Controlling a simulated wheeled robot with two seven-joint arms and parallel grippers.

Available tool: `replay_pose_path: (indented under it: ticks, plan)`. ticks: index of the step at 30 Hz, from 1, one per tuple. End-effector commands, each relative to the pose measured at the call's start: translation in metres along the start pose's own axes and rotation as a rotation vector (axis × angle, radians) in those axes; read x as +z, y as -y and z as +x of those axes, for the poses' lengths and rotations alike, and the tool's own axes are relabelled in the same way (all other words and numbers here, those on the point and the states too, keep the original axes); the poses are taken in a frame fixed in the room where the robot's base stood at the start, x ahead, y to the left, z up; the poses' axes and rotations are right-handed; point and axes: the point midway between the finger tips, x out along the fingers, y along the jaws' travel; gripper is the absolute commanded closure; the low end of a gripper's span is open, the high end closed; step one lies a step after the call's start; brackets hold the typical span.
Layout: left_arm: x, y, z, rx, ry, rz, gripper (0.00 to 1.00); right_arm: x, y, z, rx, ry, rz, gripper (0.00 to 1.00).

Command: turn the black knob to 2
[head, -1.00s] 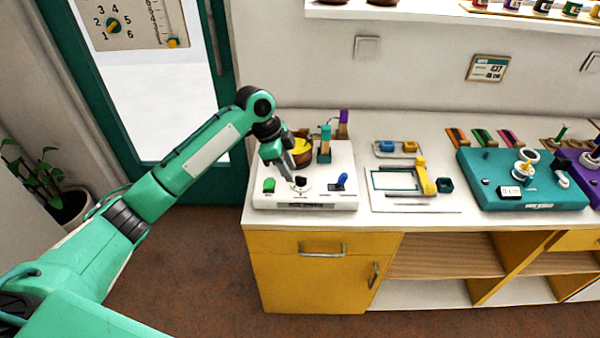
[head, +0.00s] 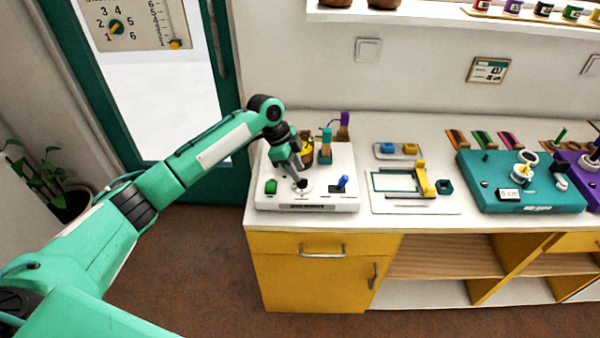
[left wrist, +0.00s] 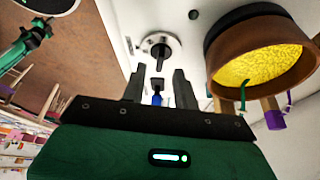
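The black knob (head: 304,186) sits on the front middle of a white box (head: 333,205) on the counter. In the left wrist view the knob (left wrist: 158,47) stands on a round pale dial, beyond my fingertips; I cannot read its setting. My left gripper (head: 299,180) points down at the knob and partly covers it in the head view. In the left wrist view the left gripper's fingers (left wrist: 158,76) are apart with a gap between them. I cannot tell whether they touch the knob. My right gripper does not show.
A teal box (head: 530,200) stands to the right. A number board (head: 125,40) hangs on the door.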

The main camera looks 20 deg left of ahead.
Motion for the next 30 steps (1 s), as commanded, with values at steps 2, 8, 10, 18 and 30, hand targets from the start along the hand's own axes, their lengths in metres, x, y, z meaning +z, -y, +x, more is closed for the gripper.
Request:
replay_pose_path:
  ticks: [2,8,10,18,30]
  plan:
    - [-0.001,-0.001,0.011,0.003,-0.001,-0.001,0.70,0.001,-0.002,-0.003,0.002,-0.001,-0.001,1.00]
    - [0.000,0.000,0.028,0.001,0.000,-0.001,0.70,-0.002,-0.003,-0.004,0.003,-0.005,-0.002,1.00]
    - [0.000,0.000,0.030,0.000,0.000,0.000,0.70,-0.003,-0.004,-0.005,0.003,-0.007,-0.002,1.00]
    - [0.000,0.000,0.030,0.000,0.000,0.000,0.76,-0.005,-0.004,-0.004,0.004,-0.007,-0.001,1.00]
    - [0.000,0.000,0.029,-0.003,0.000,-0.009,1.00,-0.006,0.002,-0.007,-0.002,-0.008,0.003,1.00]
